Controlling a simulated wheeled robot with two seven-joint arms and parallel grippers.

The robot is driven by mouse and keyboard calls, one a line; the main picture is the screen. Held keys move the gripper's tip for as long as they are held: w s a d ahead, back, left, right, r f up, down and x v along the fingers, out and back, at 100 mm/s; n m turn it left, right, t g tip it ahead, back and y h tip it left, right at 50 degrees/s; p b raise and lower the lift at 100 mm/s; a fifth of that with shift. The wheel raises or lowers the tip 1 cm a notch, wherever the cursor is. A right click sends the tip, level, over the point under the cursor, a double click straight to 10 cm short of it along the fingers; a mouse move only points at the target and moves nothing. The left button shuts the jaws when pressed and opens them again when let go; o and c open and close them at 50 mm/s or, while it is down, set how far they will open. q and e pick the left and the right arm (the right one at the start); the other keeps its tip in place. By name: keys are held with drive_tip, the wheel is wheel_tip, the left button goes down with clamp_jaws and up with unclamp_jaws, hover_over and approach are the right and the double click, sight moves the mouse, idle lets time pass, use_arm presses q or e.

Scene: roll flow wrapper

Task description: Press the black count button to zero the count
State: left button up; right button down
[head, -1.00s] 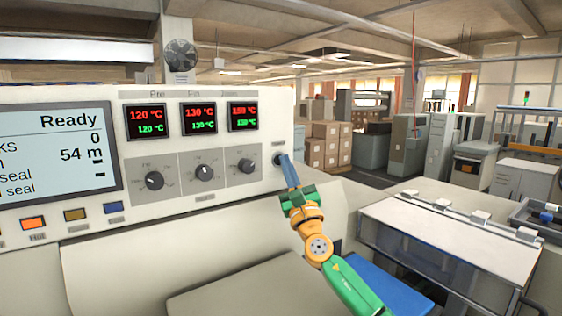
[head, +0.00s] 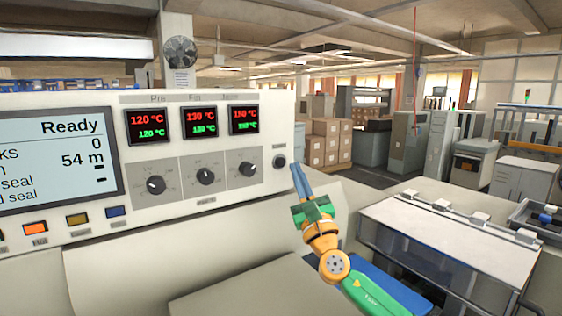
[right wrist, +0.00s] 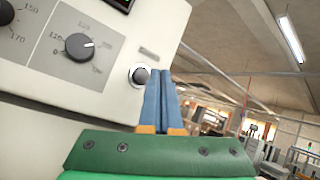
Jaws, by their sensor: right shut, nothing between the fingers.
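The black count button (head: 279,161) sits in a pale round ring at the right end of the machine's panel. It also shows in the right wrist view (right wrist: 140,75), just left of my fingertips. The screen (head: 62,155) reads "Ready", with a 0 and "54 m" below. My right gripper (head: 296,168) is shut and empty, its blue fingers together. In the right wrist view the closed fingers (right wrist: 167,80) point past the panel's right edge. My left gripper is not in view.
Three dials (head: 205,176) and red-green temperature displays (head: 201,122) are left of the button. Coloured buttons (head: 77,219) lie below the screen. A clear-sided guard with a white top (head: 440,225) stands at the right. The space right of the panel's edge is open.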

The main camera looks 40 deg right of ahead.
drive_tip(key=s, duration=0.2)
drive_tip(key=shift+s+a, duration=0.15)
drive_tip(key=shift+s, duration=0.15)
idle(0.6)
